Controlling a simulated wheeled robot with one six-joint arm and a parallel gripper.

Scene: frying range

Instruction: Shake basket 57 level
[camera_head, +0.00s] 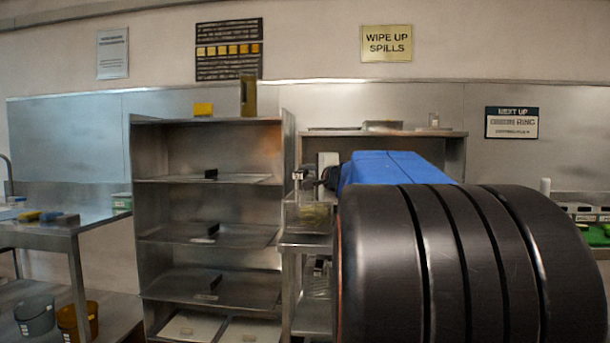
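What looks like a small basket (314,216) with something yellowish in it shows just left of my arm, above a metal ledge. No number can be read on it, so I cannot tell whether it is basket 57. My own large black ribbed arm link and a blue part fill the right middle of the view. A small dark piece at the left end of the blue part may be my gripper (329,176). Its fingers cannot be made out, and my arm hides what lies behind it. Whether it touches the basket cannot be told.
A steel rack (137,225) with several shelves and trays stands left of the basket. A steel table (90,220) with small items is at far left, with a grey bucket (36,317) and an orange bucket (78,320) below. A counter with green items (595,234) is at far right.

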